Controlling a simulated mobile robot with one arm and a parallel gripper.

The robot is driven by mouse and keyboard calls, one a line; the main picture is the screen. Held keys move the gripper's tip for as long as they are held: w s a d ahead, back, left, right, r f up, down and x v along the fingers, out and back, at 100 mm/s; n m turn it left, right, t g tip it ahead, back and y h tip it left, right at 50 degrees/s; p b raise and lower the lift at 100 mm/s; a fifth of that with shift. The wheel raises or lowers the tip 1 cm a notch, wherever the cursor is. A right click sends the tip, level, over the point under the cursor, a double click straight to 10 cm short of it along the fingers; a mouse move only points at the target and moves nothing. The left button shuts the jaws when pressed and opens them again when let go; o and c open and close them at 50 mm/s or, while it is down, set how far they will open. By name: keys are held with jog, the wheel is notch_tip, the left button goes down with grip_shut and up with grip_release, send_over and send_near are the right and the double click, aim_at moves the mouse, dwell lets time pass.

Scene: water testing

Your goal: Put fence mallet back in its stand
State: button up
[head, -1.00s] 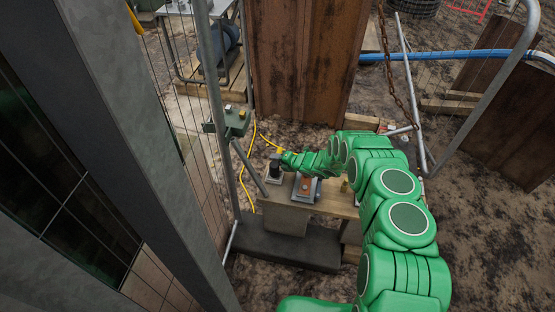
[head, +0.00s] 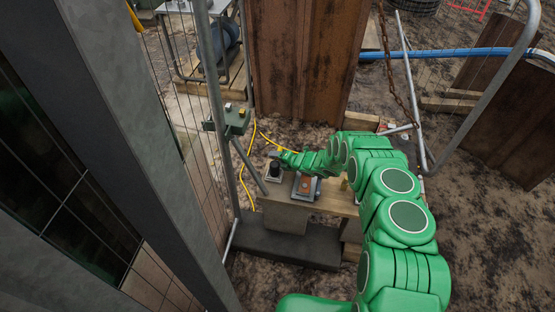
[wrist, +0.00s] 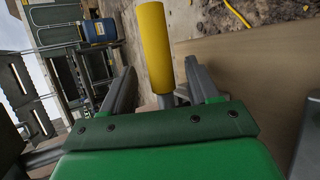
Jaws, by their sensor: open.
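A yellow handle-like cylinder (wrist: 155,45) with a grey shaft shows in the wrist view; I take it for the mallet's handle. Its shaft lies between the spread fingers of my gripper (wrist: 160,95), with space on the left finger's side. The mallet's head is not clear in the wrist view. In the head view my gripper (head: 278,155) is at the far left of the bench (head: 333,204), close above a black round piece on a grey plate (head: 274,170). I cannot tell whether this is the stand or the mallet head.
An orange-topped piece on a grey plate (head: 306,185) sits beside the black piece. A green box on a post (head: 231,120) and a mesh fence stand left of the bench. A yellow hose (head: 247,178) lies on the ground. A blue barrel (wrist: 93,30) is in the background.

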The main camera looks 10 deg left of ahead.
jog(key=shift+d, duration=0.1)
jog(key=shift+v, duration=3.85)
